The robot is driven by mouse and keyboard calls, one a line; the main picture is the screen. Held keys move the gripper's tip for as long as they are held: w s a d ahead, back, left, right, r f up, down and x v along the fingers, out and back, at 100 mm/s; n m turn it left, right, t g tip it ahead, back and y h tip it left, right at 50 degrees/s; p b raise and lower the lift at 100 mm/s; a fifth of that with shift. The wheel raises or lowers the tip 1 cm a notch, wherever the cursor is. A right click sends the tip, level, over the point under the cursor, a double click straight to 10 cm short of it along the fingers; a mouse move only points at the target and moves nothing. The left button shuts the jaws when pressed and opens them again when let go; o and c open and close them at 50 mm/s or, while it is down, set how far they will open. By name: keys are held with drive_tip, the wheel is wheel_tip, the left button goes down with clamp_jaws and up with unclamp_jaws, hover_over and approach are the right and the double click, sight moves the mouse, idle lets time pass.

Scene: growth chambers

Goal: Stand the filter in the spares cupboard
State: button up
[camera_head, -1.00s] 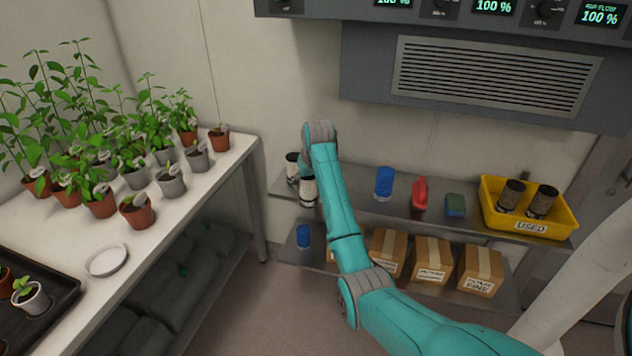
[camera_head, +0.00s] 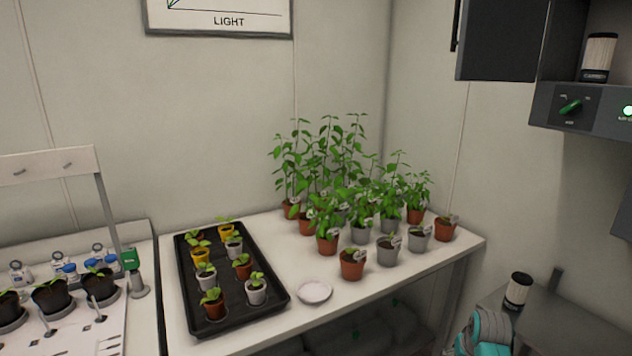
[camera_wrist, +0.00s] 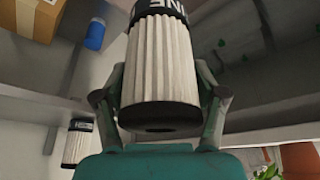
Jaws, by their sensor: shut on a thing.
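In the wrist view my gripper (camera_wrist: 160,92) is shut on a filter (camera_wrist: 158,60), a white pleated cylinder with a dark lettered band. One finger presses on each side, and a dark hole shows in its near end. A second filter (camera_wrist: 78,146) shows at the left of the wrist view, apart from my gripper. In the head view a white filter with a dark top (camera_head: 518,291) shows by the shelf beside my teal arm; I cannot tell which of the two it is. Another filter (camera_head: 599,56) stands upright in an open compartment at upper right. I cannot tell whether that is the spares cupboard.
A white bench (camera_head: 405,266) holds potted plants, a saucer (camera_head: 314,292) and a black seedling tray (camera_head: 277,299). A dark open door (camera_head: 497,40) juts out at upper right. A grey shelf (camera_head: 570,325) is at lower right. A cardboard box (camera_wrist: 30,15) and a blue cylinder (camera_wrist: 95,34) show in the wrist view.

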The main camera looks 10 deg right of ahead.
drive_tip(key=shift+n+y, duration=0.3)
drive_tip(key=shift+n, duration=0.6)
drive_tip(key=s+a+f, duration=0.1)
drive_tip(key=a+f, duration=0.2)
drive_tip(key=a, duration=0.1)
drive_tip(key=s+a+f, duration=0.2)
drive_tip(key=a+f, duration=0.1)
drive_tip(key=a, duration=0.2)
drive_tip(key=s+a+f, duration=0.2)
drive_tip(key=a+f, duration=0.1)
drive_tip(key=a, duration=0.2)
drive_tip(key=shift+f, duration=0.15)
drive_tip(key=s+a+f, duration=0.2)
drive_tip(key=s+a, duration=0.1)
drive_tip(key=a, duration=0.1)
drive_tip(key=s+a+f+n, duration=0.1)
drive_tip(key=s+a+f, duration=0.1)
drive_tip(key=s+a, duration=0.1)
drive_tip(key=s+a+f+n, duration=0.1)
drive_tip(key=s+a+f, duration=0.1)
drive_tip(key=a, duration=0.3)
drive_tip(key=shift+s+f+y, duration=0.4)
drive_tip(key=shift+s, duration=0.4)
drive_tip(key=shift+a, duration=0.1)
